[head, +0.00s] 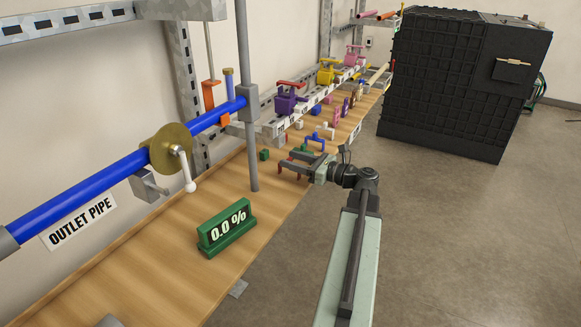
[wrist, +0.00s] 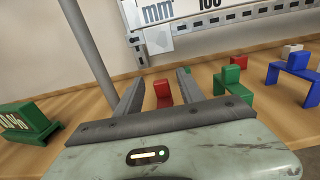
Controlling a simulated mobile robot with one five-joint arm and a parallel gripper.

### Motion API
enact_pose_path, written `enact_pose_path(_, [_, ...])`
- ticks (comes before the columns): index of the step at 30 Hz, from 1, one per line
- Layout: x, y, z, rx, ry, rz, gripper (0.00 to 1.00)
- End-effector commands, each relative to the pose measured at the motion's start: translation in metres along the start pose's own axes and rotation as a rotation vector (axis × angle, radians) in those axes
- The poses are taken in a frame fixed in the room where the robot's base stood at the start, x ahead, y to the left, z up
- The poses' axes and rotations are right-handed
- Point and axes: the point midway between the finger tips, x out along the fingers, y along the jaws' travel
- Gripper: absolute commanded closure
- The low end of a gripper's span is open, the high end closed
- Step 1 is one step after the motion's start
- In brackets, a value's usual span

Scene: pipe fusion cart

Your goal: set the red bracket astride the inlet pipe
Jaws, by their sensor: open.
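The red bracket stands on the wooden bench, partly hidden by my gripper (head: 293,163) in the head view. In the wrist view the red bracket (wrist: 162,94) shows as a small red block between my two fingers (wrist: 160,80), farther out, with its lower part hidden by the gripper body. My gripper is open and empty, low over the bench edge. I cannot tell whether a finger touches the bracket. No pipe labelled inlet is readable; the blue pipe (head: 82,189) at left is above an OUTLET PIPE label.
A green bracket (wrist: 231,79) and a blue bracket (wrist: 293,73) stand to the right of the red one. A grey upright post (wrist: 90,50) rises at left, near the green 0.0 % display (head: 227,235). Coloured valves line the rail behind. Open floor lies right.

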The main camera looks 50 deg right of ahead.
Motion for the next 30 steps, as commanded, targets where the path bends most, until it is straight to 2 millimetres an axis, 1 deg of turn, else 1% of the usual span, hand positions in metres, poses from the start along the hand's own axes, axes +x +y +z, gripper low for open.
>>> enact_pose_path(1, [0.009, -0.001, 0.0, 0.0, 0.0, 0.001, 0.55])
enact_pose_path(3, [0.015, -0.001, 0.0, 0.0, 0.0, 0.0, 0.55])
enact_pose_path(8, [0.014, -0.001, 0.0, 0.0, 0.0, -0.002, 0.55])
enact_pose_path(9, [0.014, -0.001, 0.0, 0.0, 0.0, -0.002, 0.6])
enact_pose_path(11, [0.014, -0.001, 0.0, 0.0, 0.0, -0.002, 0.77])
enact_pose_path(12, [0.014, -0.001, 0.0, 0.0, 0.0, -0.002, 0.88])
enact_pose_path(13, [0.014, -0.001, 0.0, 0.0, 0.0, -0.002, 0.96])
enact_pose_path(14, [0.014, -0.001, 0.0, 0.0, 0.0, -0.002, 1.0])
enact_pose_path(23, [0.013, -0.002, 0.001, 0.0, 0.0, -0.003, 1.0])
enact_pose_path(26, [0.013, -0.002, 0.006, 0.0, 0.0, -0.003, 1.0])
enact_pose_path(30, [0.013, -0.002, 0.022, 0.0, 0.0, -0.003, 1.0])
